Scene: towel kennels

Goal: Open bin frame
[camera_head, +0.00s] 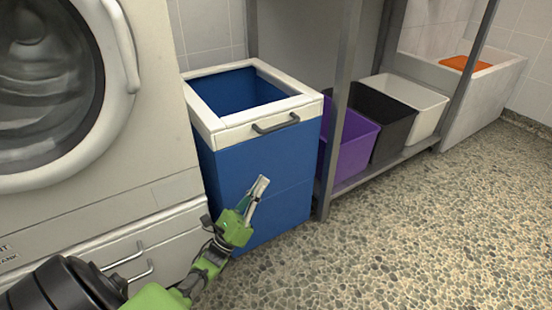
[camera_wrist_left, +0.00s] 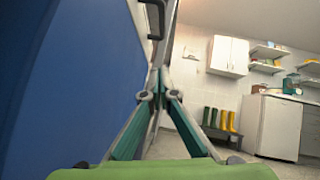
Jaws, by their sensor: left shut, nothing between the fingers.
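The blue bin (camera_head: 262,180) stands beside the washing machine, with a white bin frame (camera_head: 236,122) around its open top. A dark grey handle (camera_head: 276,123) is on the frame's front. My left gripper (camera_head: 262,184) is in front of the bin's blue front face, below the handle. Its fingers are shut and empty, pointing upward. In the left wrist view the blue front (camera_wrist_left: 75,80) fills the left side, and the handle (camera_wrist_left: 155,18) shows at the top, beyond the fingertips (camera_wrist_left: 160,75). My right gripper is not in view.
The washing machine (camera_head: 150,170) stands close on the left. A metal rack post (camera_head: 339,110) is right of the bin. Purple (camera_head: 352,145), black (camera_head: 385,118) and white (camera_head: 410,92) bins sit on the low shelf. The pebbled floor (camera_head: 420,240) is clear.

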